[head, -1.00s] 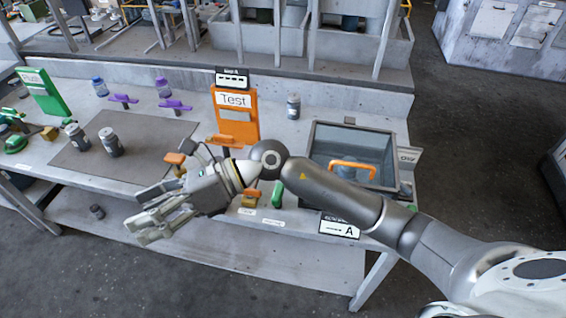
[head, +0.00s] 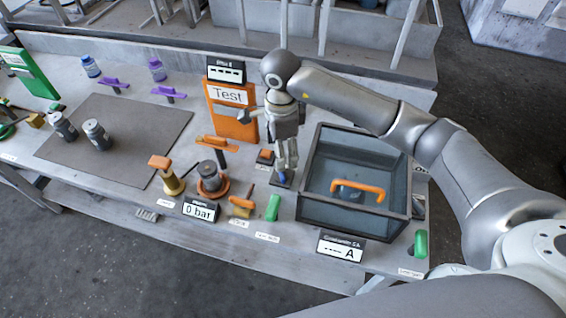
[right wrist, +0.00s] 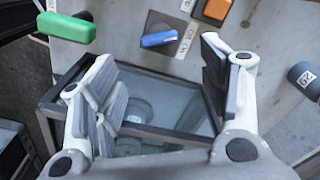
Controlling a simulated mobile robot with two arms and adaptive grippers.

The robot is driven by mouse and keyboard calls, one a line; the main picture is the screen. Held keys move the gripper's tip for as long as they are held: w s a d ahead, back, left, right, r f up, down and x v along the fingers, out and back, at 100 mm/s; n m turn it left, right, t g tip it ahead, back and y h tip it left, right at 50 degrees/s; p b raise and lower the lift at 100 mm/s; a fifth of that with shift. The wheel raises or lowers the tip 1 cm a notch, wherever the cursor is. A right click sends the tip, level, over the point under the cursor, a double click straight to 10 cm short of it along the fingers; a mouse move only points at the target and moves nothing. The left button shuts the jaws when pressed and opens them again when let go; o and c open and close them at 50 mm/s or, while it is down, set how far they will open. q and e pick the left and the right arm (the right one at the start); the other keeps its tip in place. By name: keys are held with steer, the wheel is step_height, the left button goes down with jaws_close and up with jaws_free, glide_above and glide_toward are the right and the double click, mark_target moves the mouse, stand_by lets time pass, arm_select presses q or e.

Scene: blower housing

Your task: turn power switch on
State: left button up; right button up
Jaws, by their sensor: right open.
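A blue rotary switch (head: 283,178) is on the bench front, left of the glass tank. It also shows in the right wrist view (right wrist: 164,37), with a small label plate beside it. Its lettering is too small to read surely. An orange square button (head: 265,156) sits near the blue switch; I cannot tell from its label which control is power. My right gripper (head: 287,164) points down above the blue switch. In the right wrist view, my open right gripper (right wrist: 158,62) has empty fingers, with the blue switch just beyond and between the tips. My left gripper is not in view.
The glass tank (head: 310,207) with an orange handle (head: 358,188) stands close right. A green handle (head: 273,207), a pressure display (head: 199,210) and an orange Test stand (head: 231,112) are near.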

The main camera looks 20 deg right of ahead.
mark_target(281, 175)
step_height(281, 175, down, 5)
steer(key=shift+s+f+p, duration=0.1)
steer(key=shift+p, duration=0.45)
step_height(281, 175, down, 3)
steer(key=shift+f, duration=0.3)
steer(key=c, duration=1)
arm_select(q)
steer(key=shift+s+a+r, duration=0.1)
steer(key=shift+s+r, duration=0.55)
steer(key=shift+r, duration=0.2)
